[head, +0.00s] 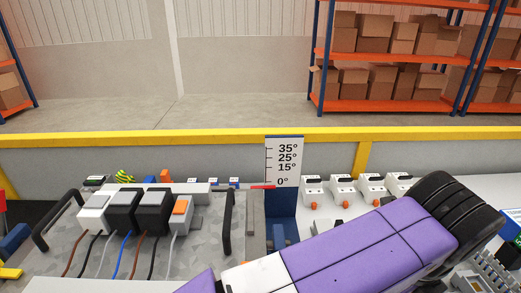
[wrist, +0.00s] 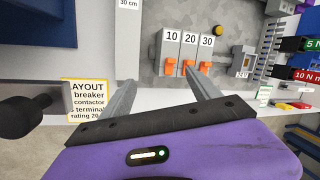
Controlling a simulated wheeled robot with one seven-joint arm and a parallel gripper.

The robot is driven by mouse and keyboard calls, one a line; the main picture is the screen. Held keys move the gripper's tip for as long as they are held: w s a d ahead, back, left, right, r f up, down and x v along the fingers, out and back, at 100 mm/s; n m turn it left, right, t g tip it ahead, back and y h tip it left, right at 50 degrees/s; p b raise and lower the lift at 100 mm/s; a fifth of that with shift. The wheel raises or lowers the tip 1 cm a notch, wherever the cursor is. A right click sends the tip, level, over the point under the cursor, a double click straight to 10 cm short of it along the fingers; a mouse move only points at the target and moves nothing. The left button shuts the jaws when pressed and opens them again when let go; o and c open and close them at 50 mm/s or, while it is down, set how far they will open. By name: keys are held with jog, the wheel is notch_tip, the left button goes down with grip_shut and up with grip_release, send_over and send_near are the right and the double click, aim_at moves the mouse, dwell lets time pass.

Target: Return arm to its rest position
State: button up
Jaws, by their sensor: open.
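My arm (head: 365,248), purple with a black joint, lies across the lower right of the head view and runs out at the bottom edge. My gripper is not visible in that view. In the wrist view my gripper (wrist: 159,76) is open, its two grey fingers spread apart with nothing held between them. Beyond the fingers is a grey panel with breakers (wrist: 187,50) marked 10, 20 and 30, each with an orange lever. The fingers appear apart from the breakers, though the exact distance is hard to tell.
A layout card (wrist: 88,98) and a black knob (wrist: 22,112) are at the wrist view's left. The head view shows a mounting plate (head: 188,262) with several devices, an angle scale (head: 284,162), white breakers (head: 342,190) and a yellow rail (head: 200,137). Shelves (head: 395,55) stand far behind.

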jog(key=w+d+r+n+t+h, duration=0.3)
jog(key=w+d+r+h, duration=0.15)
jog(key=d+r, duration=0.35)
jog(key=w+d+r+n+t+h, duration=0.3)
jog(key=d+r+h, duration=0.2)
jog(key=d+r, duration=0.3)
jog(key=a+r+n+t+h, duration=0.2)
jog(key=a+r+n+t, duration=0.1)
jog(key=r+n+t, duration=0.4)
jog(key=a+r+n+t+h, duration=0.2)
jog(key=a+r+n+t, duration=0.15)
jog(key=r, duration=0.55)
jog(key=s+a+f+n+t+y, duration=0.2)
jog(key=s+a+f+n+y, duration=0.2)
jog(key=a+f+n+y, duration=0.45)
jog(key=s+a+f+n+t+y, duration=0.3)
jog(key=a+f+n+y, duration=0.2)
jog(key=f+n+y, duration=0.6)
jog(key=s+f+m+g+h, duration=0.2)
jog(key=s+f+g, duration=0.2)
jog(key=s+f, duration=0.6)
jog(key=s+f+m+g+h, duration=0.1)
jog(key=s+f+g, duration=0.4)
jog(key=s+f, duration=0.5)
jog(key=s+m, duration=0.1)
jog(key=s, duration=0.4)
jog(key=shift+s+a+h, duration=0.3)
jog(key=shift+a+h, duration=0.1)
